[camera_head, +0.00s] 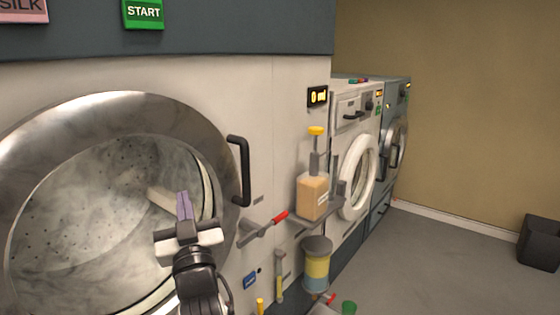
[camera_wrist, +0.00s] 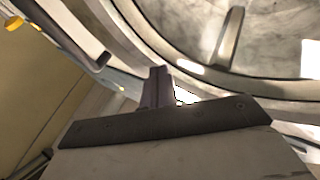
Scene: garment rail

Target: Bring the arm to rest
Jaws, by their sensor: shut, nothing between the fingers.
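My gripper (camera_head: 184,205) is in front of the large round drum opening of the near machine (camera_head: 95,215) in the head view. Its purple-grey fingers are together and hold nothing. In the wrist view the shut fingers (camera_wrist: 157,88) point toward the metal drum rim (camera_wrist: 190,75). I cannot tell how far the fingertips are from the rim. My arm comes up from the bottom of the head view.
A black handle (camera_head: 240,170) sticks out right of the opening. A red-tipped lever (camera_head: 265,228), a pump bottle (camera_head: 313,195) and a yellow canister (camera_head: 317,265) are close on the right. Other machines (camera_head: 355,175) stand beyond. The floor (camera_head: 440,265) at right is clear, except a dark bin (camera_head: 540,242).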

